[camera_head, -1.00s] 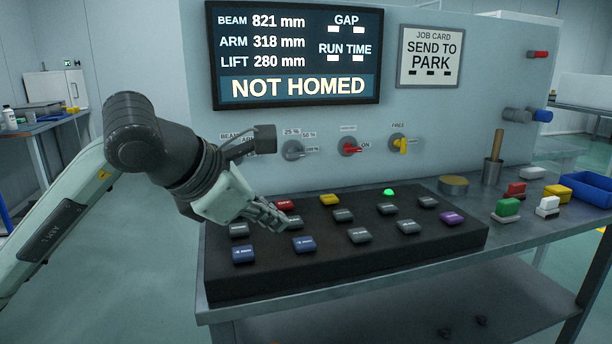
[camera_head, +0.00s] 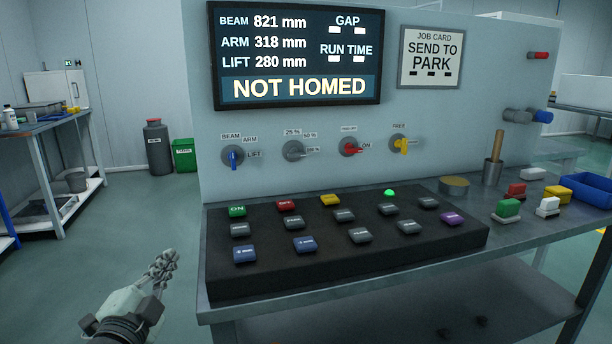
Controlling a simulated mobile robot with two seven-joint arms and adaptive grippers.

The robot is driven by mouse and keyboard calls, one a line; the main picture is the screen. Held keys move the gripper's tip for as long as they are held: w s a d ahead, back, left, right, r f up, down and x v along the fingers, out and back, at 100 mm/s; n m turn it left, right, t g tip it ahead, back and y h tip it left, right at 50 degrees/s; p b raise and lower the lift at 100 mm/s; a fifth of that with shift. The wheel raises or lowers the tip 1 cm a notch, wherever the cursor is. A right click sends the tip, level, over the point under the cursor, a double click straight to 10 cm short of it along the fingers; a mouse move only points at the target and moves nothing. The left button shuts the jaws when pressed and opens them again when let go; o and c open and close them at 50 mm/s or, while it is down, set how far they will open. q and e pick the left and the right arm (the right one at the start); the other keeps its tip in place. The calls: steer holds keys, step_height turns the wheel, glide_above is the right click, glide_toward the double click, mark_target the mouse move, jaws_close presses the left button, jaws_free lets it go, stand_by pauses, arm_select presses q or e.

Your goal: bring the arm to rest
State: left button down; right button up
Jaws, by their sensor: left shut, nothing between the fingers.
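My left gripper (camera_head: 165,268) is low at the left, in front of and left of the bench, shut and empty. It is apart from the black button pad (camera_head: 350,268) and touches nothing that I can see. The pad carries a green ON button (camera_head: 237,211), a red button (camera_head: 287,205), a yellow button, blue ones, a purple one and several grey ones. A green lamp (camera_head: 389,192) is lit at its back. The display (camera_head: 297,55) reads NOT HOMED, and the job card (camera_head: 431,57) reads SEND TO PARK. My right gripper is out of view.
The bench edge (camera_head: 400,270) is right of my gripper. Panel knobs are blue (camera_head: 233,157), grey (camera_head: 294,150), red (camera_head: 350,149) and yellow (camera_head: 402,146). A blue tray (camera_head: 588,190) and small blocks stand at the right.

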arm_select(q)
steer(key=s+a+f+n+g+y, duration=0.35)
steer(key=s+a+f, duration=0.2)
steer(key=f, duration=0.45)
steer(key=s+a+f+n+g+y, duration=0.25)
steer(key=s+a+f+g, duration=0.3)
steer(key=f, duration=0.55)
steer(key=s+a+f+n+g, duration=0.1)
steer(key=s+a+f+g, duration=0.15)
steer(key=s+f, duration=0.4)
steer(key=s+a+f+n+g, duration=0.2)
steer(key=s+f+g, duration=0.2)
steer(key=s, duration=0.5)
steer(key=s+d+f+n+h, duration=0.1)
steer(key=d+f+h, duration=0.1)
steer(key=d, duration=0.5)
steer(key=s+d+f+n+h, duration=0.1)
steer(key=d+f+h, duration=0.1)
steer(key=d, duration=0.5)
steer(key=shift+d+f+n, duration=0.3)
steer(key=shift+f, duration=0.45)
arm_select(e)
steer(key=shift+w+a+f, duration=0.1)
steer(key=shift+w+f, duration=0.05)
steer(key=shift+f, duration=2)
